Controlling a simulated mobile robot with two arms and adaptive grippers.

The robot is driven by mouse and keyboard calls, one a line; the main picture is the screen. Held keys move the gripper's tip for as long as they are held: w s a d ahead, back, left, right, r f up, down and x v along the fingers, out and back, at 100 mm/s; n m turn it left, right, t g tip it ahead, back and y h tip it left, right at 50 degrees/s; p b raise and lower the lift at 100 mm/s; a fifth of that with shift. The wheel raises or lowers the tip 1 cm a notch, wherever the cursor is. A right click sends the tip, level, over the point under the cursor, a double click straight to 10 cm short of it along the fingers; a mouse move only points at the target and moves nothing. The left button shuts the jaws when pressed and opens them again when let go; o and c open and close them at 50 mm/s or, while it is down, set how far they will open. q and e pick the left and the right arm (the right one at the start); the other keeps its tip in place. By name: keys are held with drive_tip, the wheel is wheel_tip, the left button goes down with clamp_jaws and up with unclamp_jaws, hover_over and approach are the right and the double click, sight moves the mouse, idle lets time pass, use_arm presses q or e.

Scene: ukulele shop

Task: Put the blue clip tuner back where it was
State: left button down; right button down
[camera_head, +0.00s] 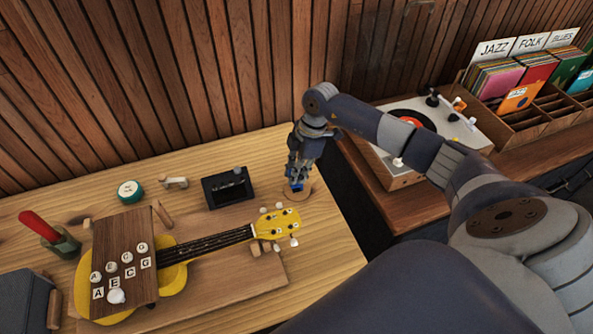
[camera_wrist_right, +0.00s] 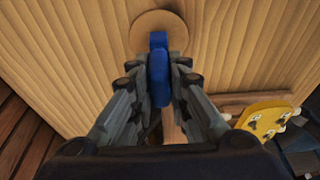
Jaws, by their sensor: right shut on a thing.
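The blue clip tuner (camera_wrist_right: 158,75) is between the fingers of my right gripper (camera_wrist_right: 160,85), which is shut on it. In the head view the tuner (camera_head: 297,187) shows as a small blue patch under my right gripper (camera_head: 299,178). A round wooden disc (camera_wrist_right: 160,22) lies on the table beneath it; the disc also shows in the head view (camera_head: 303,194). I cannot tell whether the tuner touches the disc. My left gripper is not in view.
A yellow ukulele (camera_head: 172,278) lies on a wooden board just in front, its headstock (camera_head: 278,224) close to the disc. A black box (camera_head: 228,188) stands left of my right gripper. A green tin (camera_head: 130,191) is farther left. A record player (camera_head: 425,125) is at right.

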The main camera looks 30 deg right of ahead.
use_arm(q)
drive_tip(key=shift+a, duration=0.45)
use_arm(e)
drive_tip(key=c, duration=1.5)
unclamp_jaws()
drive_tip(key=shift+f, duration=0.1)
drive_tip(key=shift+c, duration=0.2)
